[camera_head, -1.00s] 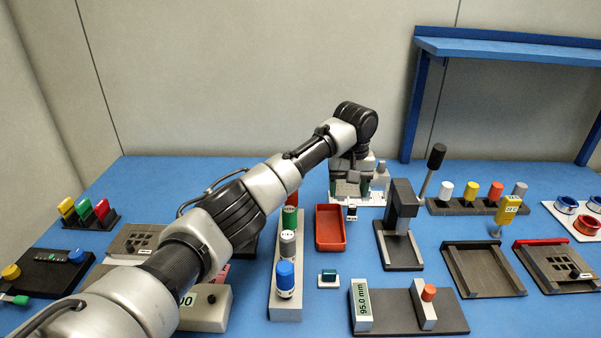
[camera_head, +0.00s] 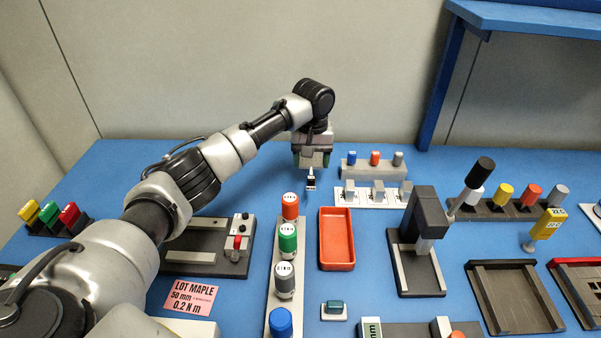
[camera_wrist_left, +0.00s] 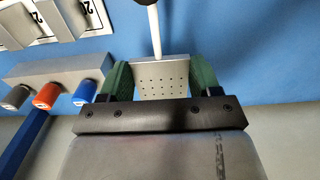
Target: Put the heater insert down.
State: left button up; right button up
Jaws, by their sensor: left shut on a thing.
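My left gripper (camera_head: 311,160) is shut on the heater insert. In the left wrist view the insert is a grey block with rows of small holes (camera_wrist_left: 161,82), held between the two green fingers (camera_wrist_left: 160,88). A thin white rod runs out from the block to a dark end at the top edge. In the head view only a small white and black part of the insert (camera_head: 311,181) shows below the gripper. The gripper is over the blue table, left of a white mat (camera_head: 362,204) bearing several silver blocks. My right gripper is not in view.
A grey rack (camera_head: 373,171) with blue, red and grey pegs stands just right of the gripper. A row of capped bottles (camera_head: 288,240) and a red tray (camera_head: 336,238) are nearer. Bare blue table (camera_head: 250,165) lies left of the gripper.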

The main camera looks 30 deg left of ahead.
aim_at(301, 162)
pick_arm(q)
jog(key=shift+s+a+f, duration=0.2)
jog(key=shift+a+f, duration=0.25)
jog(key=shift+a, duration=0.2)
jog(key=shift+s+a+f, duration=0.15)
jog(key=shift+a+f, duration=0.3)
jog(key=shift+a, duration=0.15)
jog(key=shift+f, duration=1.95)
jog(key=o, duration=1.1)
jog(key=shift+c, duration=0.2)
notch_tip(301, 162, up, 12)
jog(key=shift+r, duration=0.1)
